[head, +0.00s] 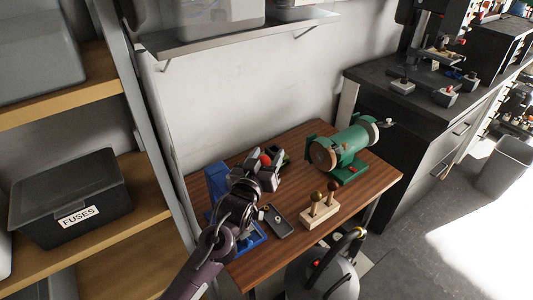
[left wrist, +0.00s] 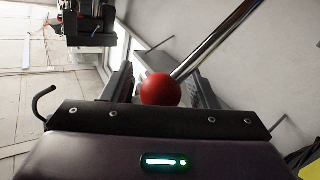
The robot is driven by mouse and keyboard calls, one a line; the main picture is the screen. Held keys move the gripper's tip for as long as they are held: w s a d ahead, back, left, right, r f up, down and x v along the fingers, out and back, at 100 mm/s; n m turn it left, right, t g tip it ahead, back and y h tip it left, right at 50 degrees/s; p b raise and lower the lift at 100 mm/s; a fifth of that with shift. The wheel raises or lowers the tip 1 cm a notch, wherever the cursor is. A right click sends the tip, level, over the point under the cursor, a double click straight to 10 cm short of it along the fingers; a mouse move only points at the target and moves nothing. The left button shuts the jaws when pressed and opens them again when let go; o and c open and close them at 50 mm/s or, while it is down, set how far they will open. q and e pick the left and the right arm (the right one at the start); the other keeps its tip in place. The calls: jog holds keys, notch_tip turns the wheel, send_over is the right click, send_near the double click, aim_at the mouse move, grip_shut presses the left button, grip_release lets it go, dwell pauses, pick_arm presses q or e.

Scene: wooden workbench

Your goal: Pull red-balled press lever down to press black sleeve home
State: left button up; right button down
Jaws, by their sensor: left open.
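The press lever's red ball (head: 266,160) shows small in the head view, beside my left gripper (head: 268,172). In the left wrist view the red ball (left wrist: 160,90) sits at the end of a shiny metal lever (left wrist: 215,40), which slants up to the right. My left gripper is open, with the ball in front of its palm, between the fingers; I cannot tell whether it touches. The blue press (head: 216,180) stands on the bench, partly hidden by my left arm. The black sleeve is not clearly visible. My right gripper is not in view.
On the wooden workbench (head: 370,197) stand a green bench grinder (head: 345,147), a wooden block with knobbed pegs (head: 320,212) and a dark tray (head: 279,222). A shelf with a black FUSES bin (head: 70,195) is on the left. A grey shelf hangs above.

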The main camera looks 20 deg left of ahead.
pick_arm(q)
grip_shut()
jog(key=shift+f, duration=0.1)
dwell(0.3)
